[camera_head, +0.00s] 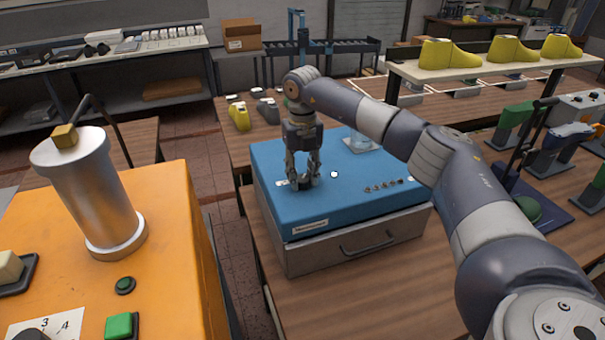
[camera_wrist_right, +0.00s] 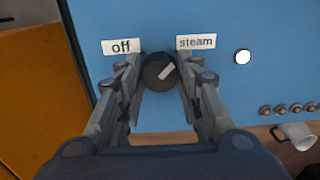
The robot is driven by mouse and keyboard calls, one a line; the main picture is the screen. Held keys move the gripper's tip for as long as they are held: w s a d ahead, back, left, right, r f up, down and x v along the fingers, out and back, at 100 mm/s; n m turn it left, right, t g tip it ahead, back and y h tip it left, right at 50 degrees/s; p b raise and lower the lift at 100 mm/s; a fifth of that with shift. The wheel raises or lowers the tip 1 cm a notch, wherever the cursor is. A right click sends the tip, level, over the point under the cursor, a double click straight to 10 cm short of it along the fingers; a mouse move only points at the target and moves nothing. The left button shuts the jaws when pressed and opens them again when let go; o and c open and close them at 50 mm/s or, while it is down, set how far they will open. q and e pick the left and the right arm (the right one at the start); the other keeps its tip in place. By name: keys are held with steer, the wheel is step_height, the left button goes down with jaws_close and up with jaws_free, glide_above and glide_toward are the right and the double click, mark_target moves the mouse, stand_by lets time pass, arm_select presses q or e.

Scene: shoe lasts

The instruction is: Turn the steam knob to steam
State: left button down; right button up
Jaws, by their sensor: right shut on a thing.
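The steam knob (camera_wrist_right: 158,73) is a round black knob on a blue panel (camera_wrist_right: 225,100). Its pale pointer mark slants to the upper right, towards the "steam" label (camera_wrist_right: 196,42). The "off" label (camera_wrist_right: 121,46) is on the knob's other side. My right gripper (camera_wrist_right: 160,78) has its fingers on both sides of the knob and is shut on it. My left gripper is in neither view.
A white button (camera_head: 334,174) and a row of small metal knobs (camera_head: 384,185) are on the blue top. A grey drawer (camera_head: 355,245) is below. An orange machine (camera_head: 170,250) with a metal cylinder (camera_head: 90,195) stands left. Yellow shoe lasts (camera_head: 448,54) stand on a shelf behind.

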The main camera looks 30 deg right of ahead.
mark_target(303, 178)
steer(key=shift+r, duration=0.1)
stand_by(0.4)
steer(key=o, duration=1.1)
steer(key=shift+c, duration=0.2)
step_height(303, 178, up, 12)
